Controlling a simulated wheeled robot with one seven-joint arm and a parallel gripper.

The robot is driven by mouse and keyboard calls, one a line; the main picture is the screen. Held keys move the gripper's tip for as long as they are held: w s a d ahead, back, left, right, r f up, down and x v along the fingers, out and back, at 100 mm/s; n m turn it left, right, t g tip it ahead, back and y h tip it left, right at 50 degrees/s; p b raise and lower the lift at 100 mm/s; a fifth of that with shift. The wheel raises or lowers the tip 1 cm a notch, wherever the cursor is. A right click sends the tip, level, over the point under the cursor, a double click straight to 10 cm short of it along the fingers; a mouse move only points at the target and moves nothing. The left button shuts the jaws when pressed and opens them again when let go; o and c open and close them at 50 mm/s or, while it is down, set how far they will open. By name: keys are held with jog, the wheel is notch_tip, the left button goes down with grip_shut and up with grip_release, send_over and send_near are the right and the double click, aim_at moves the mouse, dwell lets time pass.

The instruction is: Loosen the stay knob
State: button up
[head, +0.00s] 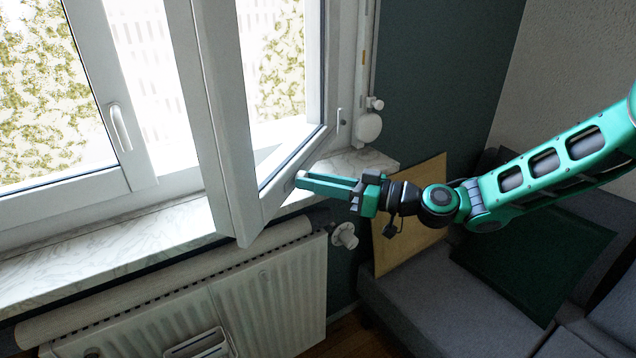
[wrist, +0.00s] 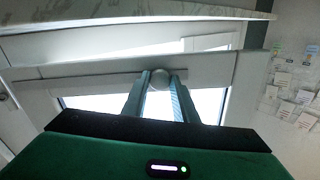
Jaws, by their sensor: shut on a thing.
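The stay knob (wrist: 161,74) is a small round pale knob on the lower rail of the open window sash (head: 226,130). In the wrist view it sits between the tips of my gripper's two fingers. A pale bar (wrist: 110,85) runs along the rail beside it. My gripper (head: 300,181) is shut on the knob, reaching in from the right with its green fingers level. In the head view the fingers mostly hide the knob, and its turn cannot be told.
The sash stands tilted out over the marble sill (head: 170,230). Below are a white radiator (head: 262,300) and its valve knob (head: 345,236). A wooden panel (head: 415,240) leans behind my wrist, by a grey sofa (head: 420,290). A fixed window handle (head: 120,127) is at left.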

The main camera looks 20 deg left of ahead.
jog(key=o, duration=1.1)
jog(key=shift+w, duration=0.1)
jog(key=shift+d, duration=0.1)
jog(key=d, duration=1)
jog(key=shift+s+d, duration=0.25)
jog(key=shift+d, duration=0.1)
jog(key=shift+f, duration=0.1)
jog(key=shift+c, duration=0.3)
